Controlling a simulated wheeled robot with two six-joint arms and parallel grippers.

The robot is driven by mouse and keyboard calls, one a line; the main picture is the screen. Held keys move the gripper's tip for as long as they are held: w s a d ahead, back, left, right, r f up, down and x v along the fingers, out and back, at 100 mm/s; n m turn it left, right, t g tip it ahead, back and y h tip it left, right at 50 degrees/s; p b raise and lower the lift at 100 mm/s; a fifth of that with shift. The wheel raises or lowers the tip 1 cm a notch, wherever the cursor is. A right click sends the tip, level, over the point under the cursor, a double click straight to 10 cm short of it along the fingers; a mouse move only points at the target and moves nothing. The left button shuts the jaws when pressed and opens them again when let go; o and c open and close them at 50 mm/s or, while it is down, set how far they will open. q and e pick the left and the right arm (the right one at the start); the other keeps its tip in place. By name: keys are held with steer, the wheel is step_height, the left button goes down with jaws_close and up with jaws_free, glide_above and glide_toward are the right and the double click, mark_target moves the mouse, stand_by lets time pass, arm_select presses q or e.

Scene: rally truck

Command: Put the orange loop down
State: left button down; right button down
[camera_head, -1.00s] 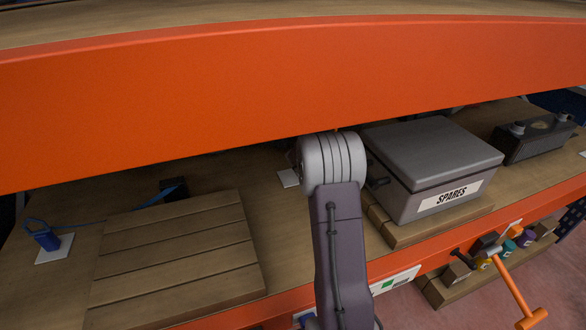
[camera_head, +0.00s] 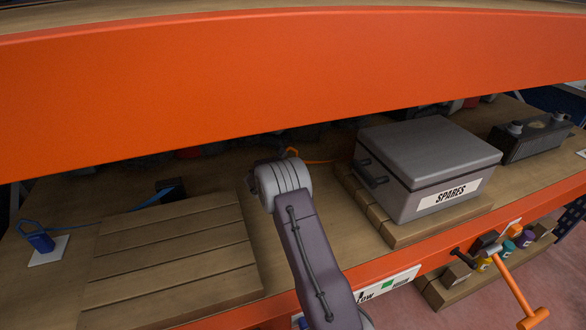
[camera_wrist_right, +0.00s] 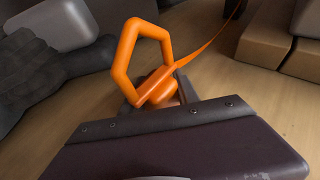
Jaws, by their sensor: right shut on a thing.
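The orange loop (camera_wrist_right: 122,48) is a hexagonal ring on a short orange body, with a thin orange strap (camera_wrist_right: 212,50) running off to the upper right in the right wrist view. My right gripper (camera_wrist_right: 158,92) is shut on the loop's lower part, and the ring stands up beyond the fingers. Wooden boards lie below it; I cannot tell whether it touches them. In the head view a small part of the loop (camera_head: 292,152) shows past my right wrist, which hides the fingers. My left gripper is in neither view.
The grey SPARES box (camera_head: 430,165) stands on wooden slats to the right. A slatted wooden pallet (camera_head: 172,255) and a blue loop (camera_head: 38,241) on a white plate are at the left. An orange beam (camera_head: 300,85) crosses above the shelf. Dark objects line the back.

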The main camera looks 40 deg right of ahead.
steer(key=c, duration=0.9)
jaws_free()
steer(key=shift+f, duration=0.1)
steer(key=shift+r, duration=0.3)
steer(key=p+v, duration=0.2)
steer(key=v, duration=1)
steer(key=shift+s+f, duration=0.15)
